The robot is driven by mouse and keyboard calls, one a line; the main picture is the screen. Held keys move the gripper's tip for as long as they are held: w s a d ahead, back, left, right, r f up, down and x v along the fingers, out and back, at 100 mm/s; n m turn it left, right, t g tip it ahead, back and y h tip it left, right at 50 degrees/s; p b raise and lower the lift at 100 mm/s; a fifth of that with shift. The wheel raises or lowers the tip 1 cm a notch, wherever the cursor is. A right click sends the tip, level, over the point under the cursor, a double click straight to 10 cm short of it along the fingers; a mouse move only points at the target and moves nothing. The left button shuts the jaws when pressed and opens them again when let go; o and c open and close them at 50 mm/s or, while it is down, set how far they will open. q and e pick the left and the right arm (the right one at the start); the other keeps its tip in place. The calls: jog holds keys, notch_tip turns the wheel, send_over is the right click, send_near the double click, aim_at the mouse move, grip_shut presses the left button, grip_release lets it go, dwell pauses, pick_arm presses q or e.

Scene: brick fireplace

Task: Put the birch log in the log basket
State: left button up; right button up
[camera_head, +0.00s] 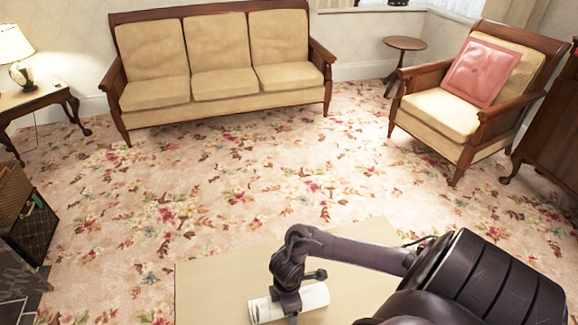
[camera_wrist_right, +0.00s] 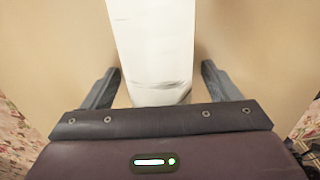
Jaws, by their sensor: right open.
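The birch log (camera_head: 312,298) is white and lies on a beige tabletop (camera_head: 215,285) at the bottom of the head view. My right gripper (camera_head: 288,302) is over the log, reaching down from above. In the right wrist view the log (camera_wrist_right: 155,45) runs between the two fingers of my open right gripper (camera_wrist_right: 160,80), with a gap on each side. A brown wicker basket (camera_head: 12,192) stands at the left edge of the head view, partly cut off; I cannot tell for sure that it is the log basket. My left gripper is not in view.
A dark box (camera_head: 35,232) stands by the wicker basket, near dark stonework at lower left. A sofa (camera_head: 220,60), armchair (camera_head: 440,105), small round table (camera_head: 405,43) and lamp table (camera_head: 35,95) stand farther back. The flowered carpet between is clear.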

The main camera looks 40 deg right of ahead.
jog(key=shift+c, duration=0.2)
jog(key=shift+r, duration=0.1)
jog(key=c, duration=1.4)
